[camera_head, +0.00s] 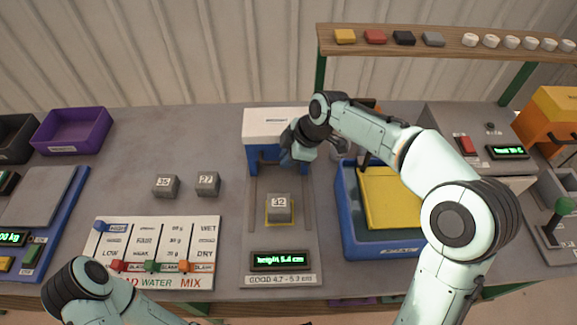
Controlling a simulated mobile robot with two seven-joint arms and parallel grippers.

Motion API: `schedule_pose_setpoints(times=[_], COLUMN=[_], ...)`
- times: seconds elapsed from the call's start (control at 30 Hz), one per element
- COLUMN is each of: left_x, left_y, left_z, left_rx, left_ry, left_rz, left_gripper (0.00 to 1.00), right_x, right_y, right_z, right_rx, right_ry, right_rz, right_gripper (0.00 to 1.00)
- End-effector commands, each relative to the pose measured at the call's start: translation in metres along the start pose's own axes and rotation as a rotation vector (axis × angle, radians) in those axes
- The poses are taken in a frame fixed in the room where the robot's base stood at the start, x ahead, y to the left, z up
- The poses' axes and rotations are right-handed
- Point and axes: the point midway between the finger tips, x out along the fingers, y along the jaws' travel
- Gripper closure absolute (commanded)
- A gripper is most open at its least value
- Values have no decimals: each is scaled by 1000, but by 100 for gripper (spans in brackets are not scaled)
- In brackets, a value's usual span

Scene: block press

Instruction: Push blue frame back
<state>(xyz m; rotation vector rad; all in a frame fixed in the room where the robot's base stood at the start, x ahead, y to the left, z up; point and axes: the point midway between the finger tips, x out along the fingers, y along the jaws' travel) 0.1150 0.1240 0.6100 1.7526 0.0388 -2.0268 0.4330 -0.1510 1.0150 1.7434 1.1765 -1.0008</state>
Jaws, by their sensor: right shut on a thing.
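The blue frame (262,154) with a white top plate (270,116) stands at the back end of the grey rail track in the middle of the table. My right gripper (288,158) reaches in from the right and is shut at the frame's right side; its fingertips are partly hidden by the hand. A grey block marked 32 (279,209) sits on a yellow square at the front part of the track, clear of the frame. My left arm shows at the lower left, but its gripper is out of view.
A display (281,260) at the track's front reads height 5.4 cm. Grey blocks marked 35 (166,186) and 27 (208,184) stand left of the track. A blue tray (349,222) with a yellow panel (391,200) is close on the right, under my right arm.

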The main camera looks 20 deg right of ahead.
Motion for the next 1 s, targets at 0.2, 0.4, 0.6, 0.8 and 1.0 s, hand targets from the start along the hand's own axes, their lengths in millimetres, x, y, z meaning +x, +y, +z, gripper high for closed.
schedule_pose_setpoints(times=[0.2, 0.4, 0.6, 0.8, 1.0], left_x=[-4, -3, -3, -3, -4], left_y=[2, 2, 2, 2, 2], left_z=[-1, -1, -1, -1, -1], left_rx=[1, 0, 1, 0, 1], left_ry=[2, 1, 1, 1, 2], left_rz=[1, 1, 1, 1, 1], left_gripper=[51, 51, 51, 51, 51], right_x=[0, 0, 1, 1, -3], right_y=[9, 10, 9, 8, 8], right_z=[0, 0, 1, 1, 1], right_rx=[-1, -1, 0, 0, 0], right_ry=[2, 3, 2, 1, 1], right_rz=[9, 11, 8, 5, 6], right_gripper=[100, 76, 60, 60, 60])
